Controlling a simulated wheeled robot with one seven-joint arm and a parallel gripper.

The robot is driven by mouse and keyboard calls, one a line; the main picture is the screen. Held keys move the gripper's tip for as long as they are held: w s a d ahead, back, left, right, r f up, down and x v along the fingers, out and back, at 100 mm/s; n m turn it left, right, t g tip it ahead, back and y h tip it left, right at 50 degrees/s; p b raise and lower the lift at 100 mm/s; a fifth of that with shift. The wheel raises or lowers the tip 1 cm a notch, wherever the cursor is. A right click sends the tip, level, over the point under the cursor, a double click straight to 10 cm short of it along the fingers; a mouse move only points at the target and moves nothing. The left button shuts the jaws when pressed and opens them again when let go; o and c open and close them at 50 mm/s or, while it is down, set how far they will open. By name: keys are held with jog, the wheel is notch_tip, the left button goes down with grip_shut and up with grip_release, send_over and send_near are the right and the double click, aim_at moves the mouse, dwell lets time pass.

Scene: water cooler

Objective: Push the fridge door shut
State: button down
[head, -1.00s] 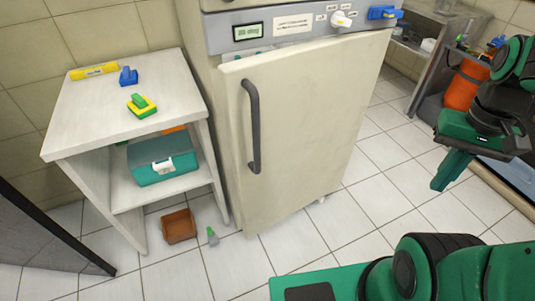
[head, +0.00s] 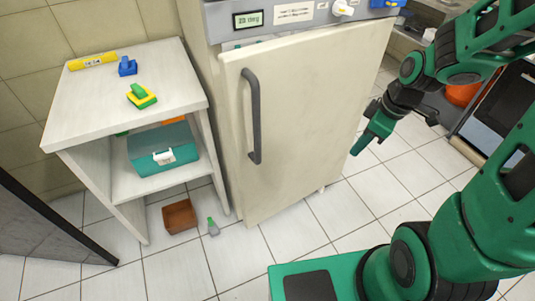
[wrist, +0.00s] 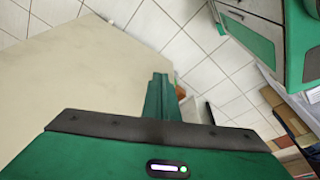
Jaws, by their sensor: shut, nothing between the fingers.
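The fridge door (head: 305,125) is a cream panel with a dark vertical handle (head: 253,115) on its left side. It stands slightly ajar, with a gap along its top edge below the control panel. My gripper (head: 361,148) is shut and empty, just right of the door's right edge in the head view. In the wrist view, my gripper's closed fingers (wrist: 158,95) point away over the floor, and the pale door surface (wrist: 60,85) fills the left side. I cannot tell whether the fingers touch the door.
A white side table (head: 125,95) with small coloured items stands left of the fridge, and a teal box (head: 163,150) sits on its shelf. A brown box (head: 179,216) and a small bottle (head: 213,227) are on the floor.

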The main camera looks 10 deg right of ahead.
jog(key=w+a+f+n+t+y, duration=0.1)
jog(key=w+a+f+n+y, duration=0.1)
jog(key=w+a+f+n, duration=0.35)
jog(key=w+a+f+n+y, duration=0.25)
jog(key=a+n, duration=0.35)
jog(key=a, duration=0.4)
send_near(268, 153)
jog(key=s+a+f, duration=0.4)
jog(key=s+f, duration=0.1)
jog(key=w, duration=0.1)
jog(key=w+a, duration=0.1)
jog(key=w, duration=0.1)
jog(key=w+a, duration=0.1)
jog(key=shift+w, duration=0.2)
jog(key=shift+w+d, duration=0.1)
